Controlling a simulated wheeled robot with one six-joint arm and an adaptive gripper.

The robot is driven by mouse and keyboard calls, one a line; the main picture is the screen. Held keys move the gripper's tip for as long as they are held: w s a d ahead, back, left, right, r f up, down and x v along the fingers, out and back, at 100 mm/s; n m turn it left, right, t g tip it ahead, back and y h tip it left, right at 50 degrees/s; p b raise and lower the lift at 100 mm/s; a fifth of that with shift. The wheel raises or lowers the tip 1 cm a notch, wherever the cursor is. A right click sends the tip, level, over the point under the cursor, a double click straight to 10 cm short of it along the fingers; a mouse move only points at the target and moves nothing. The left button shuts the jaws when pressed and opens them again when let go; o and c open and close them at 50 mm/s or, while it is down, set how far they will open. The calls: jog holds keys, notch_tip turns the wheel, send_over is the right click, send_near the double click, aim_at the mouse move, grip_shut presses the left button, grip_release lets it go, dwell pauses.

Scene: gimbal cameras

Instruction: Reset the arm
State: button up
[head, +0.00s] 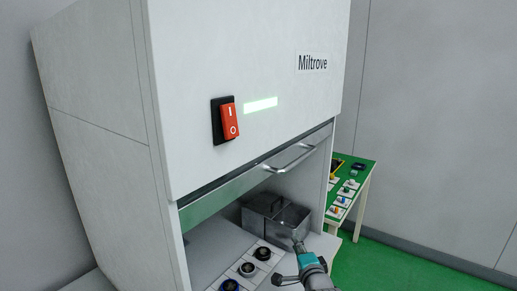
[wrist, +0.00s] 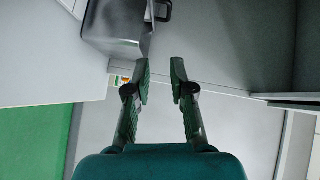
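My arm with its teal gripper (head: 297,246) shows at the lower middle right of the head view, at the front opening of a white cabinet. The gripper is in front of a grey metal box, and the head view does not show clearly whether they touch. In the wrist view, the two dark green fingers of my gripper (wrist: 160,76) stand apart with nothing between them. The gripper is open and empty. The metal box (wrist: 112,28) shows just beyond the left finger in the wrist view.
The white cabinet (head: 240,60) has a red rocker switch (head: 229,121), a lit strip (head: 260,105) and a raised sash with a handle (head: 296,158). Inside are the metal box (head: 290,222) and several dark round items (head: 247,269). A green-topped table (head: 352,181) stands behind right.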

jog(key=s+d+f+n+h, duration=0.1)
jog(key=s+f+n, duration=0.1)
jog(key=s+f, duration=0.6)
jog(key=s+d+f+n, duration=0.2)
jog(key=s+f, duration=0.2)
jog(key=s, duration=0.8)
jog(key=s+d+f+n+h, duration=0.1)
jog(key=s+f+n, duration=0.1)
jog(key=s+f, duration=0.6)
jog(key=s+r+n, duration=0.2)
jog(key=s+r, duration=0.1)
jog(key=s, duration=0.8)
jog(key=s+d+r+n+g, duration=0.1)
jog(key=s+r+n, duration=0.2)
jog(key=s, duration=0.8)
jog(key=s+d+r+n, duration=0.1)
jog(key=s+r+n, duration=0.2)
jog(key=s, duration=0.8)
notch_tip(320, 180, up, 2)
jog(key=shift+d+r+g, duration=0.1)
jog(key=shift+d+g, duration=0.1)
jog(key=shift+g, duration=0.1)
jog(key=shift+a, duration=0.1)
